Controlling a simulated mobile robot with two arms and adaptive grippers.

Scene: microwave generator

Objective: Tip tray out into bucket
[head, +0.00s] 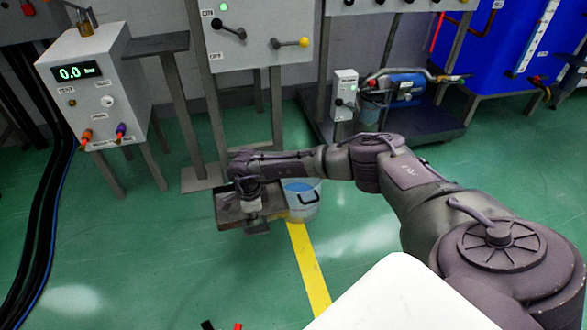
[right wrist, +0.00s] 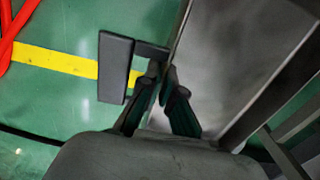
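The tray (head: 228,207) is a shallow dark metal pan, low near the floor beneath the wall-side panels; it looks roughly level in the head view. Its bare grey metal surface also shows in the right wrist view (right wrist: 235,50). A flat dark handle (right wrist: 115,68) sticks out from its near side. My right gripper (right wrist: 163,73) has its fingers close together at the handle's stem and appears shut on it. The bucket (head: 303,202) is translucent with bluish contents and a dark handle, just right of the tray. My arm partly hides both. My left gripper is not in view.
A control box (head: 88,85) reading 0.0 stands at the left. A lever panel (head: 258,35) is behind the tray. A blue pump (head: 405,88) sits on a dark cart behind the bucket. A yellow floor line (head: 310,270) runs forward; green floor around it is mostly clear.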

